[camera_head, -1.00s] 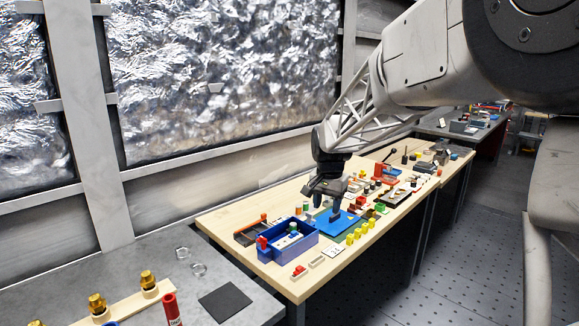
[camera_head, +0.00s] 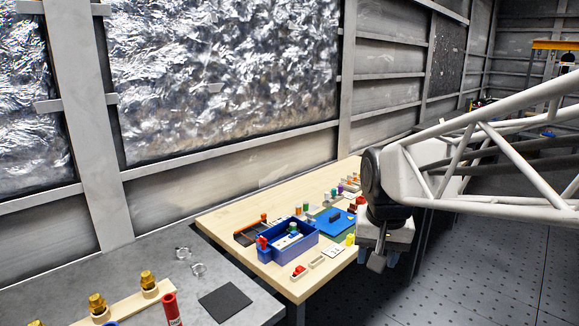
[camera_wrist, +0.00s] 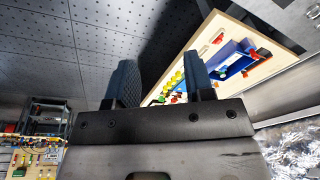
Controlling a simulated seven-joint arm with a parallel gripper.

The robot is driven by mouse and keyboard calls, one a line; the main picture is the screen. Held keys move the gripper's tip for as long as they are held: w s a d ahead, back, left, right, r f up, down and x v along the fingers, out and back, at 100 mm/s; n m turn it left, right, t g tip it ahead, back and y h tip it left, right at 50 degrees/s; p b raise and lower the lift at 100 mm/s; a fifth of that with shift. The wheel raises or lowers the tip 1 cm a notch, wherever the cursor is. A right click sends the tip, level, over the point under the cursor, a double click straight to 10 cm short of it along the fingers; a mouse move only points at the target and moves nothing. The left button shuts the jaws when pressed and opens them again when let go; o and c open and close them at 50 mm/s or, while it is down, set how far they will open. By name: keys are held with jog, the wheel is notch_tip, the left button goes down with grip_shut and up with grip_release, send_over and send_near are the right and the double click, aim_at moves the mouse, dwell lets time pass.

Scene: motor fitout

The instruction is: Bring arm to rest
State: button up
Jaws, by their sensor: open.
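My gripper (camera_head: 383,260) hangs beside the right part of the wooden table (camera_head: 225,222), near its front edge, with my arm reaching in from the right. In the wrist view, the two fingers of my gripper (camera_wrist: 160,82) stand well apart with nothing between them. The wooden table also shows in the wrist view (camera_wrist: 200,38), tilted at the upper right behind the right finger. My arm hides the right part of the table in the head view.
A grey bench (camera_head: 150,255) with brass fittings (camera_head: 97,303) stands at the front left. Perforated floor (camera_head: 475,265) lies clear at right.

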jog(key=s+d+f+n, duration=0.1)
jog(key=s+f, duration=0.1)
jog(key=s, duration=0.6)
jog(key=s+d+f+n, duration=0.1)
jog(key=s+f, duration=0.1)
jog(key=s, duration=0.5)
jog(key=shift+s+f+t, duration=0.3)
jog(key=shift+s+f, duration=0.05)
jog(key=shift+s, duration=0.05)
